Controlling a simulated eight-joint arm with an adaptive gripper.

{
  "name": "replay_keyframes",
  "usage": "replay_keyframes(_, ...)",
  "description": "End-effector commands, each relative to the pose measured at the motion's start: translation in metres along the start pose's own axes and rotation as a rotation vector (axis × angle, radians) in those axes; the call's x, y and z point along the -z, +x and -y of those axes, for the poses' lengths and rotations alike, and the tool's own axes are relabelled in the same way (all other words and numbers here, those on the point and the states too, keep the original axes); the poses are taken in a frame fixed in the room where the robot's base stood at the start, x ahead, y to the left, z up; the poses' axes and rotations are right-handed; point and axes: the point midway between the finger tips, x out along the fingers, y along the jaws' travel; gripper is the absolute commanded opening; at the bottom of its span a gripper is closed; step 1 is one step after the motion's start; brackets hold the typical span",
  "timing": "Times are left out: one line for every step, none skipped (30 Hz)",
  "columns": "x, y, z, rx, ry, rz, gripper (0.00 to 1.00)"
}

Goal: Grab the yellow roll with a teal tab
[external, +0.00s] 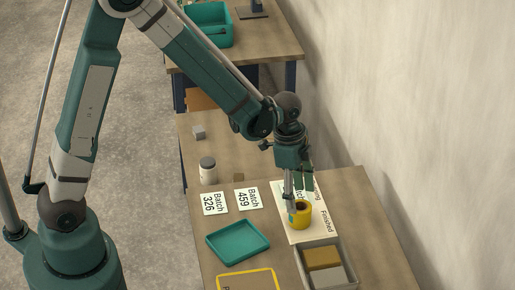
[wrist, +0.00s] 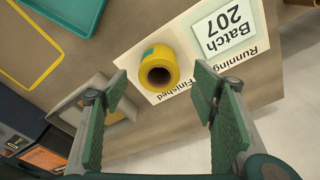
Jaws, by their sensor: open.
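The yellow roll (external: 301,216) stands on end on a white sheet marked Running and Finished. Its teal tab (external: 291,217) is on its left side. In the wrist view the yellow roll (wrist: 176,68) shows its dark hollow core, with the teal tab (wrist: 149,52) at its upper left. Contact cannot be told.
The white sheet (external: 325,229) also bears a Batch 207 card (wrist: 227,29). A divided grey box (external: 318,245) stands close to the roll. A teal tray (external: 238,241), Batch 326 (external: 215,203) and Batch 459 (external: 248,198) cards, and a jar (external: 208,171) are to the left.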

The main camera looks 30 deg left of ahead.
Motion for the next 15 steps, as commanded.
replay_keyframes(0.000,0.005,0.000,0.000,0.000,0.000,0.58)
replay_keyframes(0.000,0.007,0.000,0.000,0.000,0.000,0.58)
replay_keyframes(0.000,0.010,0.000,0.000,0.000,0.000,0.58)
replay_keyframes(0.000,0.012,0.000,0.000,0.000,0.000,0.58)
replay_keyframes(0.000,0.014,0.000,0.000,0.000,0.000,0.58)
replay_keyframes(0.000,0.016,0.000,0.000,0.000,0.000,0.58)
replay_keyframes(0.000,0.017,0.000,0.000,0.000,0.000,0.58)
replay_keyframes(0.000,0.018,0.000,0.000,0.000,0.000,0.58)
replay_keyframes(0.000,0.019,0.000,0.000,0.000,0.000,0.58)
replay_keyframes(0.000,0.019,0.000,0.000,0.000,0.000,0.58)
replay_keyframes(0.000,0.019,0.000,0.000,0.000,0.000,0.58)
replay_keyframes(0.000,0.019,0.000,0.000,0.000,0.000,0.58)
replay_keyframes(0.000,0.018,0.000,0.000,0.000,0.000,0.58)
replay_keyframes(0.000,0.018,0.000,0.000,0.000,0.000,0.58)
replay_keyframes(0.000,0.018,0.000,0.000,0.000,0.000,0.58)
